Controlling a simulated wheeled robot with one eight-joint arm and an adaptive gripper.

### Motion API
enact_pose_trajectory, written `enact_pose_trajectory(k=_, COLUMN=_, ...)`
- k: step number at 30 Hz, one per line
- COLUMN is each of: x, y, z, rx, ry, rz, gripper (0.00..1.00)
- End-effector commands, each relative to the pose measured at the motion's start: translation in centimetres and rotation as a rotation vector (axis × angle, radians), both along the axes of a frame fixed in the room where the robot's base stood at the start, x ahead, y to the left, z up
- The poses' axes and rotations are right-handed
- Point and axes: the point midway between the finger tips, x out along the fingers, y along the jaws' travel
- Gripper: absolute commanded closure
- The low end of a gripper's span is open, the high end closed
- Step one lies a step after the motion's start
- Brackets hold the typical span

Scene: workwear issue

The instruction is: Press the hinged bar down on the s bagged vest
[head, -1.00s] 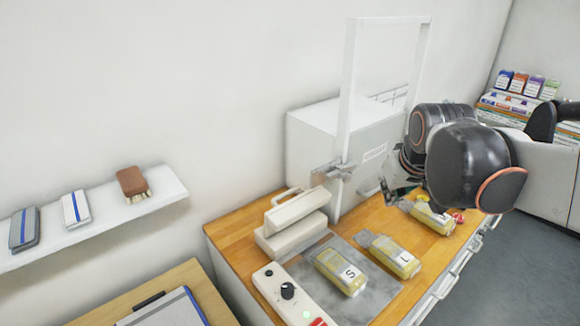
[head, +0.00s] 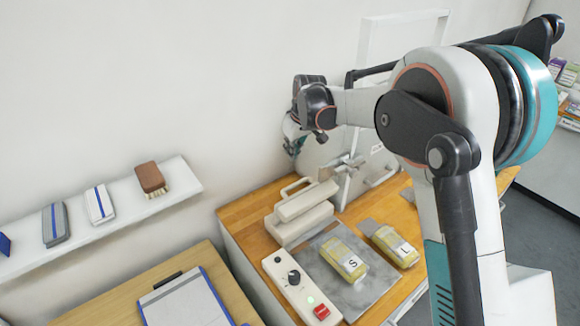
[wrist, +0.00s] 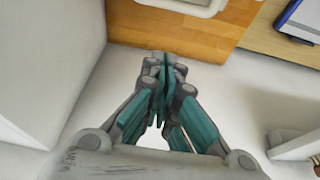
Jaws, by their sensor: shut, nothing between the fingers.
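The s bagged vest (head: 343,260) is a yellow packet with a white S label, lying on a grey metal plate (head: 372,289). Its clear bag end points toward the white sealer (head: 299,230). The sealer's hinged bar (head: 306,202), with a loop handle, appears raised at an angle above the base. My gripper (head: 291,148) is shut and empty, high near the wall, above and behind the sealer. In the wrist view its teal fingers (wrist: 163,75) meet, pointing past the bench edge; a white piece of what looks like the sealer (wrist: 185,6) shows at the top.
A bagged vest marked L (head: 392,246) lies right of the plate. A control box (head: 300,290) with knob, green light and red switch stands in front. A white cabinet with a tall frame (head: 405,25) is behind. A shelf (head: 100,222) and clipboard (head: 187,303) are left.

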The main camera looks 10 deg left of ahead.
Motion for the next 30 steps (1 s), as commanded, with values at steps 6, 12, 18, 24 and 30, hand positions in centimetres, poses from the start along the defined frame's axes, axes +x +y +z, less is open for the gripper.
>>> enact_pose_trajectory(k=6, x=0.3, y=1.5, z=-1.2, rx=0.001, ry=0.011, rz=0.025, gripper=1.0)
enact_pose_trajectory(k=12, x=0.8, y=2.1, z=-3.9, rx=0.001, ry=0.011, rz=0.025, gripper=1.0)
enact_pose_trajectory(k=18, x=1.6, y=2.9, z=-7.3, rx=0.002, ry=0.011, rz=0.024, gripper=1.0)
enact_pose_trajectory(k=24, x=2.2, y=3.6, z=-10.1, rx=0.002, ry=0.011, rz=0.024, gripper=1.0)
enact_pose_trajectory(k=30, x=0.6, y=1.8, z=-10.1, rx=0.001, ry=0.01, rz=0.023, gripper=1.0)
